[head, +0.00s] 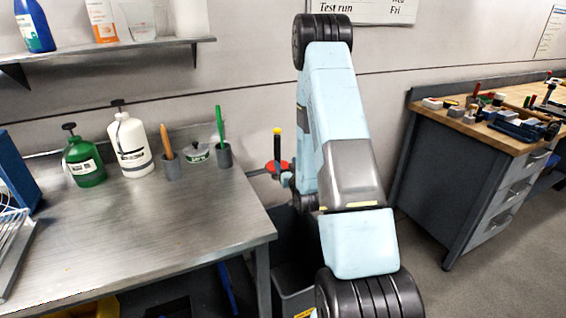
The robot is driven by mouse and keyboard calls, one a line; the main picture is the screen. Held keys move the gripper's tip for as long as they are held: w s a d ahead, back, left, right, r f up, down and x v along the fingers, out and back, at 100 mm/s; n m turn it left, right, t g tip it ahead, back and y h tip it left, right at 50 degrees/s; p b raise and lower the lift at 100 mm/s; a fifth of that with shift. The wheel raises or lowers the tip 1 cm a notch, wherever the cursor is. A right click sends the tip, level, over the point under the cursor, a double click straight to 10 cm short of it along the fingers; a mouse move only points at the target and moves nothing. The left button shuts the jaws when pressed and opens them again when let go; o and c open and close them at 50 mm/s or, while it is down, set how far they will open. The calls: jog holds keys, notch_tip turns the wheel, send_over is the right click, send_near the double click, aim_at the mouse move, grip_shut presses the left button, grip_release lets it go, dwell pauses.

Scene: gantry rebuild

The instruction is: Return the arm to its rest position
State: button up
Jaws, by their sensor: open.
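My light blue arm (335,130) with its black ribbed joints stands in the middle of the head view. It runs from a joint at the top, in front of the wall, down to another joint at the bottom edge. It is between the steel table on the left and the workbench on the right. My gripper is not in the picture, so its jaws cannot be seen.
Left, a steel table (150,225) holds a green bottle (84,162), a white bottle (131,150) and cups. A shelf (110,48) hangs above. A yellow-tipped black post (277,145) stands beside my arm. Right, a cluttered workbench (455,175). Floor shows between.

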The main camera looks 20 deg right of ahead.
jog(key=shift+s, duration=0.15)
jog(key=s+a+r+g, duration=0.3)
jog(key=r, duration=0.7)
jog(key=s+a+r+g, duration=0.3)
jog(key=a+r, duration=0.1)
jog(key=r, duration=0.6)
jog(key=s+a+r+g, duration=0.2)
jog(key=s+r, duration=0.1)
jog(key=s, duration=0.7)
jog(key=s+a+r+g+y, duration=0.1)
jog(key=s+a+r+g, duration=0.1)
jog(key=s, duration=0.7)
jog(key=s+a+r+n+g, duration=0.1)
jog(key=s+a+r+g, duration=0.1)
jog(key=s, duration=0.8)
notch_tip(320, 180, up, 2)
jog(key=shift+s+a+r+y, duration=0.2)
jog(key=shift+s+a+y, duration=0.1)
jog(key=shift+a, duration=0.15)
jog(key=shift+c, duration=0.5)
